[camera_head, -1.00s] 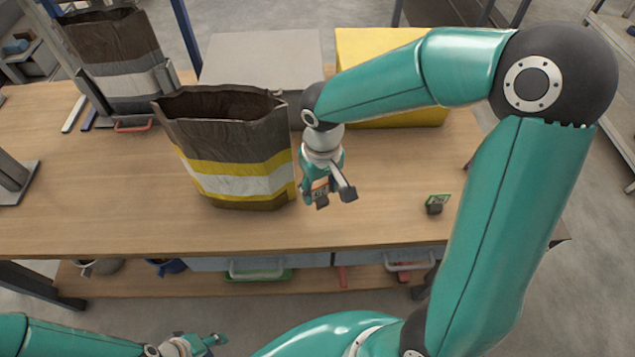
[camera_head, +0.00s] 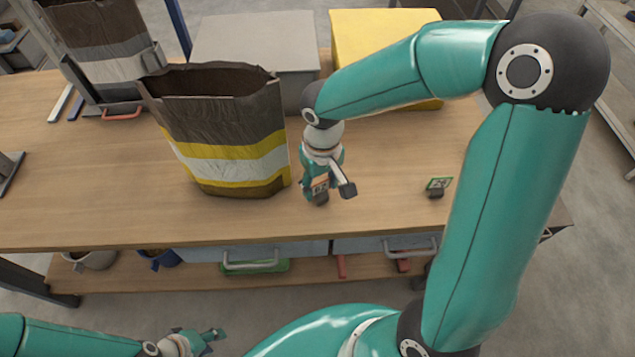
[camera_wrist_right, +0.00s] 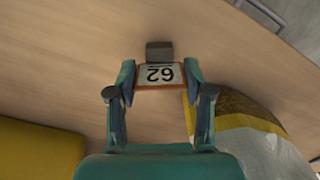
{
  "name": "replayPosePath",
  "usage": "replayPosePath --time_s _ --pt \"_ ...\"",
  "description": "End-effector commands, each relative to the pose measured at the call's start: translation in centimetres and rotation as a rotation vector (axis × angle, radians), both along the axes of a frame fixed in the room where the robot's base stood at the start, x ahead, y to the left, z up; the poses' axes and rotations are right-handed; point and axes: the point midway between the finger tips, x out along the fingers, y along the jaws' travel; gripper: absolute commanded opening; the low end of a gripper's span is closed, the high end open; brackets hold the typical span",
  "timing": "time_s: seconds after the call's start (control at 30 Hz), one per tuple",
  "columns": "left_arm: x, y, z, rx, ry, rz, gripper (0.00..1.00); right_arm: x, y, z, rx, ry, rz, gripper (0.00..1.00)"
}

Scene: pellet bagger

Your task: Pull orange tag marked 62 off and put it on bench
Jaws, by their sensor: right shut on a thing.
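The orange tag marked 62 (camera_wrist_right: 158,75) sits between the two fingers of my right gripper (camera_wrist_right: 158,84), which is shut on it. The number reads upside down in the right wrist view. A dark block (camera_wrist_right: 159,51) adjoins the tag's far edge. In the head view the tag (camera_head: 320,184) and my right gripper (camera_head: 329,188) are over the bench (camera_head: 390,215), just right of the open bag (camera_head: 240,130). I cannot tell whether the block touches the bench. My left gripper (camera_head: 205,338) is low in front of the bench, its fingers too small to read.
A green-framed tag (camera_head: 438,184) on a dark block stands on the bench to the right. A grey box (camera_head: 250,45) and a yellow box (camera_head: 385,35) stand behind. Another bag (camera_head: 95,35) is at back left. The bench front between the tags is clear.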

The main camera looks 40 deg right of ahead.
Motion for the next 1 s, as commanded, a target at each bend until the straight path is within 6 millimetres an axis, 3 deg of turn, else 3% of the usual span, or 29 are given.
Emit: replayPosePath --time_s 0.07,0.1,0.23,0.67,0.83,1.0 --pt "0.0 0.0 -0.4 0.0 0.0 0.0 0.4 0.0 0.0 -0.4 0.0 0.0 0.0 0.19" --pt "0.0 0.0 -0.2 0.0 0.0 0.0 0.4 0.0 0.0 -0.2 0.0 0.0 0.0 0.58" --pt "0.0 0.0 -0.2 0.0 0.0 0.0 0.4 0.0 0.0 -0.2 0.0 0.0 0.0 0.79" --pt "0.0 0.0 -0.1 0.0 0.0 0.0 0.4 0.1 -0.1 0.4 -0.001 -0.003 -0.001 0.8" --pt "0.0 0.0 -0.1 0.0 0.0 0.0 0.4 0.2 -0.1 2.6 -0.001 -0.006 -0.001 0.8" --pt "0.0 0.0 -0.2 0.0 0.0 0.0 0.4 0.2 -0.1 6.0 0.0 -0.007 0.0 0.8"
